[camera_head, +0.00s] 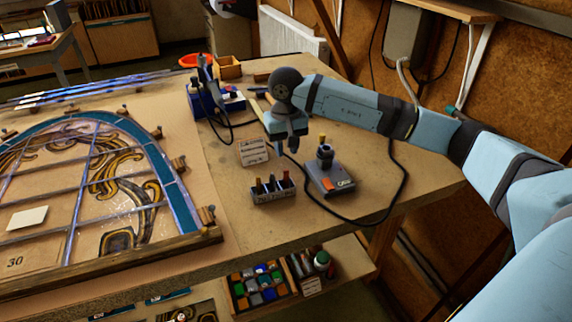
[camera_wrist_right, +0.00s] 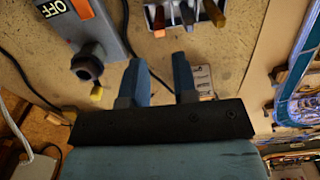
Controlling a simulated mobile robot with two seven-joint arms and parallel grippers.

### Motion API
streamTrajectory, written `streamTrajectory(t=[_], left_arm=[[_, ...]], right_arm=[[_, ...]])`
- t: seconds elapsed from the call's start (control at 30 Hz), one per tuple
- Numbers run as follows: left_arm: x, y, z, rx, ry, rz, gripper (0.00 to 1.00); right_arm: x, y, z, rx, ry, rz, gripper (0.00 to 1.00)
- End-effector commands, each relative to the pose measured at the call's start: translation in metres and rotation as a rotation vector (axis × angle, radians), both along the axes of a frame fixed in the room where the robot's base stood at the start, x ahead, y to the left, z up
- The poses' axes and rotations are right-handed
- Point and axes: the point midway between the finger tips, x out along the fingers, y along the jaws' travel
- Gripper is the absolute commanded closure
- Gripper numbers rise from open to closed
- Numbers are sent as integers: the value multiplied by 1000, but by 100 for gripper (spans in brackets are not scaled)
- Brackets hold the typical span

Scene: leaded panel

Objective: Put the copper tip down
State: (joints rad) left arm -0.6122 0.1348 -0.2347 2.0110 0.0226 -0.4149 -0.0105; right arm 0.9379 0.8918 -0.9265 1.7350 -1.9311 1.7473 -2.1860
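A small tip holder block (camera_head: 273,194) stands on the bench with several upright tips. One tip, a reddish copper-coloured one (camera_head: 286,179), stands at its right end; in the right wrist view the copper-coloured tip (camera_wrist_right: 158,22) is in the block at the top edge. My right gripper (camera_head: 288,149) is above the bench, behind the block and apart from it. In the right wrist view its two fingers (camera_wrist_right: 160,80) are spread with nothing between them. My left gripper is not in view.
A grey soldering unit (camera_head: 330,180) with an OFF label stands right of the block, with a black cable looping around it. A small labelled box (camera_head: 253,152) lies behind the block. The leaded panel (camera_head: 90,185) fills the left. A blue stand (camera_head: 207,102) is further back.

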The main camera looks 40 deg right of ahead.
Motion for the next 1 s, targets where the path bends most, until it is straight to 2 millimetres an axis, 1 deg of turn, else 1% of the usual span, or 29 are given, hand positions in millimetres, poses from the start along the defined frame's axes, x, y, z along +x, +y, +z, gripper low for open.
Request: streamTrajectory(t=[0.03, 0.1, 0.23, 0.37, 0.83, 0.87, 0.93, 0.97, 1.0], left_arm=[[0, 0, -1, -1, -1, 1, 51], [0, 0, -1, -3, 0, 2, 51], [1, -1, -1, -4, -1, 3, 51], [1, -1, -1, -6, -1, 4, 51], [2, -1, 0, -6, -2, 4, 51], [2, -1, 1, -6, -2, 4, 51], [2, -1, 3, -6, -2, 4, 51], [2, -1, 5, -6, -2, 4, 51], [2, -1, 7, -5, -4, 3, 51]], right_arm=[[1, 0, 9, 0, -4, 1, 73], [0, 0, 18, -1, -2, 1, 73], [0, 0, 29, 0, -1, 1, 73], [0, 0, 32, -1, 0, 0, 73], [0, 1, 31, 3, 1, 0, 73], [-1, 3, 30, 12, 2, -3, 73], [-4, 16, 24, 58, 13, -14, 73], [-6, 25, 19, 92, 20, -27, 73], [-10, 40, 12, 153, 36, -49, 73]])
